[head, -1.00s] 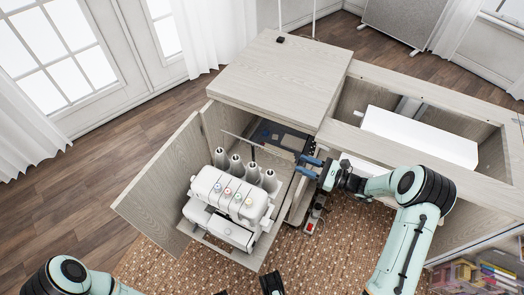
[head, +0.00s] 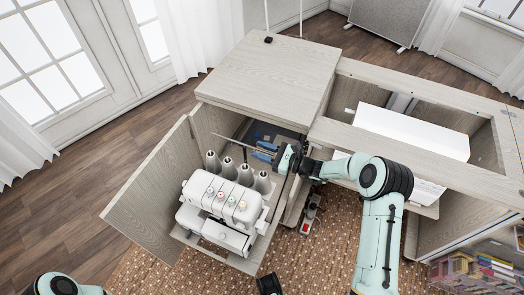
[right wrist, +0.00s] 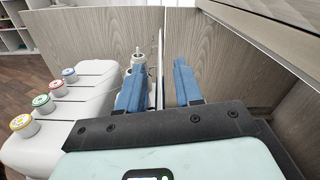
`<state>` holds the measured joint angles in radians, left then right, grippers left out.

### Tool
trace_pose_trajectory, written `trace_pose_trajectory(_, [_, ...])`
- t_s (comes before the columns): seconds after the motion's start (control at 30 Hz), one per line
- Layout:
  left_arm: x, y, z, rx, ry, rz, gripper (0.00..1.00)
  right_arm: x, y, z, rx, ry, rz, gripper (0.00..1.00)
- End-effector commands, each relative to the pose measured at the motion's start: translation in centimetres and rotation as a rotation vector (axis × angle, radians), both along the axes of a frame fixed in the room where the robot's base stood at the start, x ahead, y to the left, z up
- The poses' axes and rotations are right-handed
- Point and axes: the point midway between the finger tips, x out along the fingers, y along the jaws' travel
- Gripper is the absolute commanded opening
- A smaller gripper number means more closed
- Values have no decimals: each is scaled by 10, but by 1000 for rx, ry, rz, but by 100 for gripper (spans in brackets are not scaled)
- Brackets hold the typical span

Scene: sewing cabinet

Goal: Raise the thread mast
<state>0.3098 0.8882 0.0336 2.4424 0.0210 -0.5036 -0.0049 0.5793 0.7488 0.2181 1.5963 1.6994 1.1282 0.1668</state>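The white serger (head: 222,210) stands on the swung-out cabinet door shelf, with grey thread cones (head: 228,168) behind its coloured dials. The thread mast (head: 228,140) shows as a thin rod above and behind the cones, running toward my right gripper. My right gripper (head: 263,151) is just right of the cones, with blue fingers pointing left. In the right wrist view a thin upright rod, likely the mast (right wrist: 160,65), stands between the two spread fingers (right wrist: 160,85); I see no clear contact.
The wooden cabinet top (head: 265,75) lies behind my right gripper. The open door panel (head: 150,190) stands left of the serger. A white machine (head: 412,133) lies in the cabinet's right bay. A small red and grey item (head: 309,218) lies right of the serger.

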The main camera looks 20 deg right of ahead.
Motion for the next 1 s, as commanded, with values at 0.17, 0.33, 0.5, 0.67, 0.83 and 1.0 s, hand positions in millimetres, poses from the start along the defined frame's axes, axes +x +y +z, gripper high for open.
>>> trace_pose_trajectory(0.17, [0, 0, 0, 0, -1, 0, 35, 0, 0, 0, 0, 0, 0, 35])
trace_pose_trajectory(0.33, [0, 0, 0, 0, -1, 0, 35, 0, 0, 0, 0, 0, 0, 0])
trace_pose_trajectory(0.5, [0, 0, 0, 0, 0, 0, 35, 0, 0, 0, 0, 0, 0, 0])
trace_pose_trajectory(0.67, [0, 0, 0, 0, 0, 0, 35, 0, 0, 0, 0, 0, 0, 0])
trace_pose_trajectory(0.83, [0, 0, 0, 0, 0, 0, 35, 0, 0, 0, 0, 0, 0, 0])
trace_pose_trajectory(1.0, [0, 0, 0, 0, 0, 0, 35, 0, 0, 0, 0, 0, 0, 0])
